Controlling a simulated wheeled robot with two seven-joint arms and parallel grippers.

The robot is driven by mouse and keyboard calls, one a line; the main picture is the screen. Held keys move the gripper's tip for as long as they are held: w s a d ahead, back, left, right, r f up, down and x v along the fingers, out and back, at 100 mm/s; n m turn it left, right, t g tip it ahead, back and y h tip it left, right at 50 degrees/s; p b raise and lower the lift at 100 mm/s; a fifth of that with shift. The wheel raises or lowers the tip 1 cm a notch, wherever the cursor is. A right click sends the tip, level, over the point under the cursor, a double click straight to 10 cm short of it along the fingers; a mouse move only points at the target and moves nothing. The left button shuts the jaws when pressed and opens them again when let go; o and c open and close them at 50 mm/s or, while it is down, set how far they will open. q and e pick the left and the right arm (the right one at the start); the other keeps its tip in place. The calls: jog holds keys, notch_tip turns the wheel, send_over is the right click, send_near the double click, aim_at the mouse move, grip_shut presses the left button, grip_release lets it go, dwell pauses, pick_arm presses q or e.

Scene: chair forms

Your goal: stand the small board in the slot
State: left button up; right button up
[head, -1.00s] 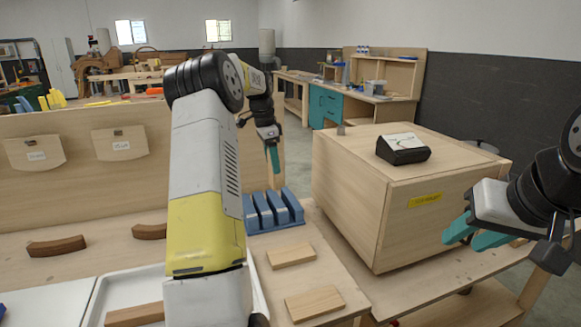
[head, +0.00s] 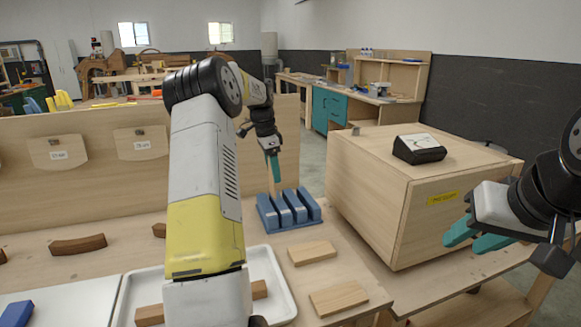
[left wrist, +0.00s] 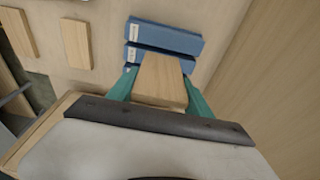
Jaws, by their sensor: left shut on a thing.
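The small board (left wrist: 160,80) is pale wood and sits between the teal fingers of my left gripper (left wrist: 158,92) in the left wrist view. In the head view, my left gripper (head: 274,167) points down, with the board's pale edge (head: 270,182) below it. The blue slotted rack (head: 290,211) stands on the table just below and to the right. In the left wrist view the board overlaps the near part of the rack (left wrist: 165,37); I cannot tell whether it is inside a slot. My right gripper (head: 474,234) is open and empty at the right.
Two loose wooden boards (head: 312,253) (head: 338,298) lie in front of the rack. A white tray (head: 277,285) holds wood pieces. A large wooden box (head: 372,210) with a black device (head: 418,149) stands close right of the rack.

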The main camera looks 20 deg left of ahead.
aim_at(274, 190)
pick_arm(q)
jog(key=shift+f, duration=2.55)
jog(key=shift+f, duration=1.35)
jog(key=o, duration=1.4)
jog(key=shift+o, duration=0.2)
